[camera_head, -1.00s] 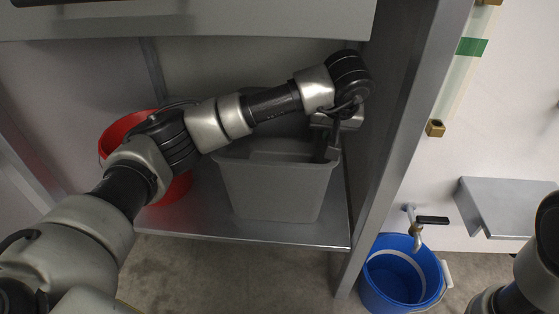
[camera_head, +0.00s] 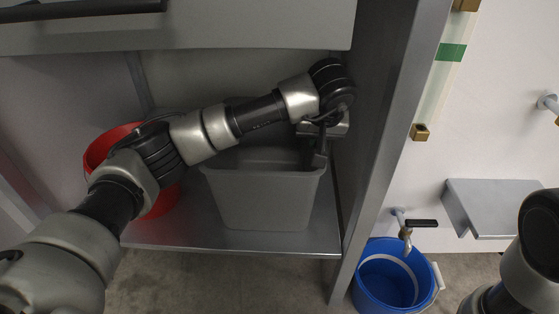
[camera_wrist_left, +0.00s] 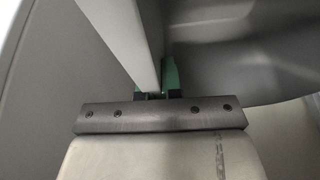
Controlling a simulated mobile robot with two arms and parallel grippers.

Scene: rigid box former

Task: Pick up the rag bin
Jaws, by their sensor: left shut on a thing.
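The grey rag bin (camera_head: 262,200) stands upright on the metal shelf (camera_head: 150,233) inside the cabinet. My left arm reaches across in front of it, hiding part of its opening and back rim. My left gripper (camera_head: 319,160) is at the bin's right side, shut on its rim. In the left wrist view, a light wall edge of the bin (camera_wrist_left: 148,45) runs down between the green-tipped fingers of the gripper (camera_wrist_left: 158,80). The contents of the bin cannot be made out. My right gripper is out of view; only part of my right arm shows at the right edge.
A red bucket (camera_head: 100,153) stands left of the bin, partly behind my left arm. The cabinet's side post (camera_head: 385,150) is close on the right. A blue bucket (camera_head: 380,285) stands under a tap (camera_head: 405,230) outside the cabinet. A panel (camera_head: 200,30) overhangs above.

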